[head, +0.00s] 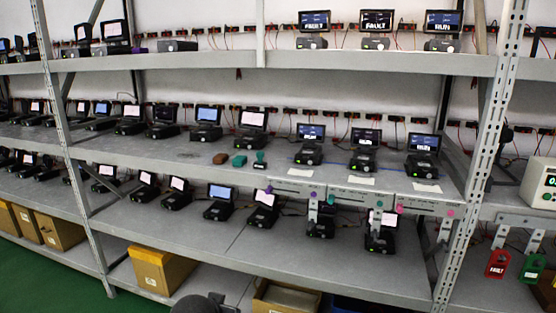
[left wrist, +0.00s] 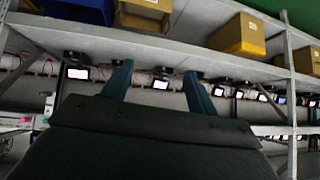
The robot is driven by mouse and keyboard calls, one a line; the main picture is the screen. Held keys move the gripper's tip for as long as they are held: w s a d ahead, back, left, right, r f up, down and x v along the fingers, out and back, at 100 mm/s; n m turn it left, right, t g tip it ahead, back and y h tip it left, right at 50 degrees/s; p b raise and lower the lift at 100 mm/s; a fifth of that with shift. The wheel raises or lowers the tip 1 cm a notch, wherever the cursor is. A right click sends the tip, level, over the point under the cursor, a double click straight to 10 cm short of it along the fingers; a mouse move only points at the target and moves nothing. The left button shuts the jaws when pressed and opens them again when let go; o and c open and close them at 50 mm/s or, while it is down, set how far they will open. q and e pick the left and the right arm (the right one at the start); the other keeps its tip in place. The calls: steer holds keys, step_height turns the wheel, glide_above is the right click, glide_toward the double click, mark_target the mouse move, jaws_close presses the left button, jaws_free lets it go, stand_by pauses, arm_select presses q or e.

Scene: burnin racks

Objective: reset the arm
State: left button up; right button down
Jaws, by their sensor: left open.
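My left gripper (left wrist: 156,70) shows in the left wrist view as two teal fingers standing apart, with nothing between them. That view appears upside down and has the rack shelves beyond the fingers. A dark rounded part, probably of my own arm, shows at the bottom edge of the head view; no fingers can be made out there. My right gripper is in neither view.
A grey metal rack (head: 340,263) fills the head view, its shelves holding several small devices with screens. An upright post (head: 490,130) stands at the right. Cardboard boxes (head: 160,270) sit low down. Red (head: 497,264) and green tags hang at the right.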

arm_select(q)
steer(key=s+f+g, duration=0.3)
steer(key=s+f, duration=1)
steer(key=s, duration=0.3)
steer(key=s+a+f+n+g, duration=0.1)
steer(key=s+f+g, duration=0.3)
steer(key=s+f, duration=1)
steer(key=shift+s+a, duration=0.25)
steer(key=shift+s, duration=0.85)
